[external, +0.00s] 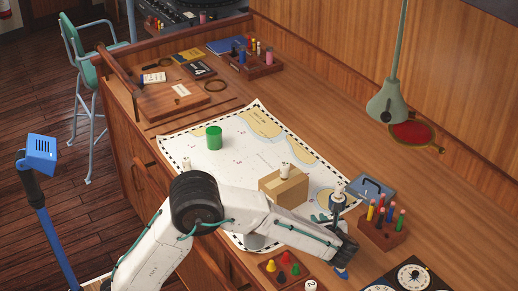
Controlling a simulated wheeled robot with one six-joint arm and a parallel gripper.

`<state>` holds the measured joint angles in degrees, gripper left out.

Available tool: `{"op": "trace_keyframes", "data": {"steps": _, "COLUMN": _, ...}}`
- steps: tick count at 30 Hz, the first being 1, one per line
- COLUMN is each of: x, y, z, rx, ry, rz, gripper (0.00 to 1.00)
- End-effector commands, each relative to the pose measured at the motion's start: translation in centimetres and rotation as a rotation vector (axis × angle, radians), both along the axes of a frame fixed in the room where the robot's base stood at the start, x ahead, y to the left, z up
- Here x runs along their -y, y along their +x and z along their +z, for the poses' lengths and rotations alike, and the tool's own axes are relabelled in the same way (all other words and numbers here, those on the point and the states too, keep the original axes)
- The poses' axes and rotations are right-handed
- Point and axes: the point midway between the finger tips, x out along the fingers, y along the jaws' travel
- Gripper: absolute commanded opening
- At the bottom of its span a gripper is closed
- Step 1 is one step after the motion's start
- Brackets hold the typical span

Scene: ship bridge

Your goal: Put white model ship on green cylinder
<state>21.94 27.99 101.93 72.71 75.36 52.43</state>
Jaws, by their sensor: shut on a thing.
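The green cylinder (214,138) stands upright on the left part of the sea chart, with its top bare. My arm reaches across the chart to the right. My gripper (343,262) is low over the desk near the front right, right of the tray of coloured pegs. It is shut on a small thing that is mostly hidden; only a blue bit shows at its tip. I cannot make out a white model ship for certain, nor whether the held thing touches the desk.
A cardboard box (283,186) with a small white piece on top stands between cylinder and gripper. A green lamp (388,101) hangs behind. The chart (240,160) is clear around the cylinder.

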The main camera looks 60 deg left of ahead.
Motion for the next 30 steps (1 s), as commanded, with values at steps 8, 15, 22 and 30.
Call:
{"op": "trace_keyframes", "data": {"steps": 8, "x": 0.0, "y": 0.0, "z": 1.9, "rx": 0.003, "ry": -0.001, "rz": 0.002, "gripper": 0.00}}
{"op": "trace_keyframes", "data": {"steps": 15, "x": 0.0, "y": 0.0, "z": 8.5, "rx": 0.006, "ry": -0.003, "rz": 0.002, "gripper": 0.00}}
{"op": "trace_keyframes", "data": {"steps": 22, "x": 0.0, "y": 0.0, "z": 13.6, "rx": 0.004, "ry": -0.002, "rz": 0.001, "gripper": 0.00}}
{"op": "trace_keyframes", "data": {"steps": 30, "x": -4.7, "y": 0.8, "z": 14.4, "rx": 0.001, "ry": -0.001, "rz": 0.036, "gripper": 0.00}}
